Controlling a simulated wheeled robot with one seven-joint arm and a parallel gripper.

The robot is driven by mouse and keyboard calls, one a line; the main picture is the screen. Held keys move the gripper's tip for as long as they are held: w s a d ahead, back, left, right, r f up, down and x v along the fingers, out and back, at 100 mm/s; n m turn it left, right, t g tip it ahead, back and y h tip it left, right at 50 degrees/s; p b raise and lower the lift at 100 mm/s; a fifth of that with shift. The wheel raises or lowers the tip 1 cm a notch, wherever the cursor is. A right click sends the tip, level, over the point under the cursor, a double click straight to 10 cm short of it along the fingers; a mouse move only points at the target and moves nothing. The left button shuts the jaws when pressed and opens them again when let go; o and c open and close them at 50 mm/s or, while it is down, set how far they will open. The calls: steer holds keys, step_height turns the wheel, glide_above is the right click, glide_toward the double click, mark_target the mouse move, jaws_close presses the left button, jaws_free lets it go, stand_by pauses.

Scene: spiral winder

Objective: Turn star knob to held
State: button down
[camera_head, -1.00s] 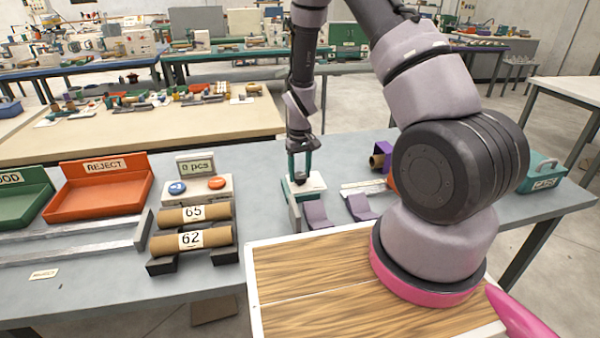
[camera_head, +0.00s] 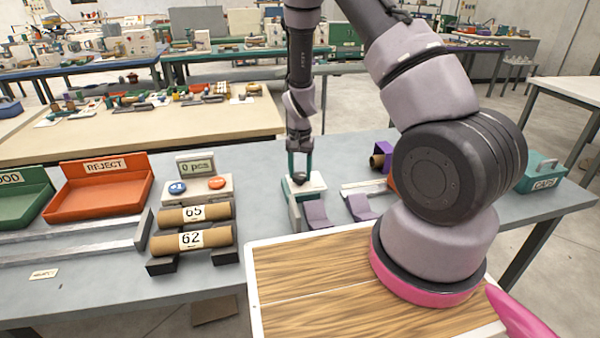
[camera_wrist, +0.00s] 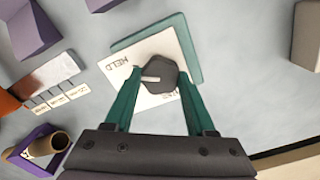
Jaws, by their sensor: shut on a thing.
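The dark star knob (camera_wrist: 162,73) sits on a white label plate (camera_wrist: 152,96) with a teal edge. It also shows in the head view (camera_head: 299,180), small and partly behind the fingers. My gripper (camera_wrist: 157,84) has its two teal fingers on either side of the knob and is shut on it; in the head view my gripper (camera_head: 300,172) points down at the plate. The knob's pale pointer line points left in the wrist view, close to the word HELD on the plate. Another word at the plate's lower side is partly hidden.
Purple angled blocks (camera_head: 316,214) stand just in front of the plate. A purple holder with a brown tube (camera_head: 380,158) is to the right. A counter box (camera_head: 197,180) and cardboard tubes (camera_head: 192,238) are to the left, beside the red REJECT tray (camera_head: 98,193).

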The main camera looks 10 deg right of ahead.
mark_target(300, 175)
stand_by(0.4)
steer(key=shift+c, duration=1.1)
jaws_free()
step_height(300, 175, up, 11)
